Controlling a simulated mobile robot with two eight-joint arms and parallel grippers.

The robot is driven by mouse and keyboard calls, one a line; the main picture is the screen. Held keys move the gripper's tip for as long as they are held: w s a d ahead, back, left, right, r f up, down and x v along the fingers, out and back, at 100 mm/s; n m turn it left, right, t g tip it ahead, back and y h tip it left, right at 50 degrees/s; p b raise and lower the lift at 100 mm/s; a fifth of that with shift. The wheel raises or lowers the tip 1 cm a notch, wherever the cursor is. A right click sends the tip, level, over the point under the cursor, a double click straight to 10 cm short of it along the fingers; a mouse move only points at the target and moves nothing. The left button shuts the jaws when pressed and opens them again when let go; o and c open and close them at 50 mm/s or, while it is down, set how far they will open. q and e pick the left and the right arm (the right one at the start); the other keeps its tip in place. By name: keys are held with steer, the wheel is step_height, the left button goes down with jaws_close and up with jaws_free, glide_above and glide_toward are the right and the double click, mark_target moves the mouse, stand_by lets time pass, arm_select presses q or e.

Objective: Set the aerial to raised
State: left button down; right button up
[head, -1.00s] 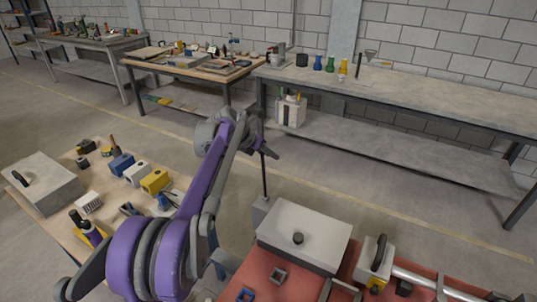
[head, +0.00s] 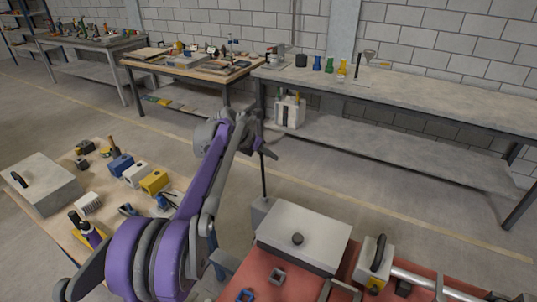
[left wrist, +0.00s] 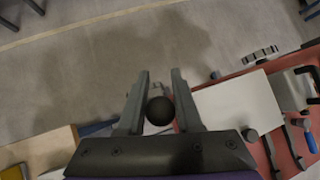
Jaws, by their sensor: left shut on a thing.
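The aerial (head: 264,178) is a thin dark rod standing about upright from a grey block (head: 262,210) at the far left corner of the red-topped bench. My left gripper (head: 264,148) is at the top of the rod, shut on it. In the left wrist view a dark round knob (left wrist: 159,111) sits between the two fingers of my left gripper (left wrist: 160,100). The rod below the knob is hidden there. My right gripper is in neither view.
A pale box lid with a dark knob (head: 318,225) lies right beside the aerial on the red bench top (head: 262,281). A grey unit with a black handle (head: 372,262) is further right. A wooden table with several blocks (head: 100,178) stands left. Open floor lies behind.

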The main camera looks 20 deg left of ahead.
arm_select(q)
steer(key=shift+a+f, duration=0.15)
steer(key=shift+f, duration=0.1)
stand_by(0.3)
steer(key=c, duration=0.9)
jaws_free()
steer(key=o, duration=0.3)
steer(key=shift+w+a, duration=0.15)
steer(key=shift+w, duration=0.05)
steer(key=shift+s+r, duration=0.1)
steer(key=v, duration=1)
steer(key=shift+s+r, duration=0.2)
steer(key=shift+r, duration=0.05)
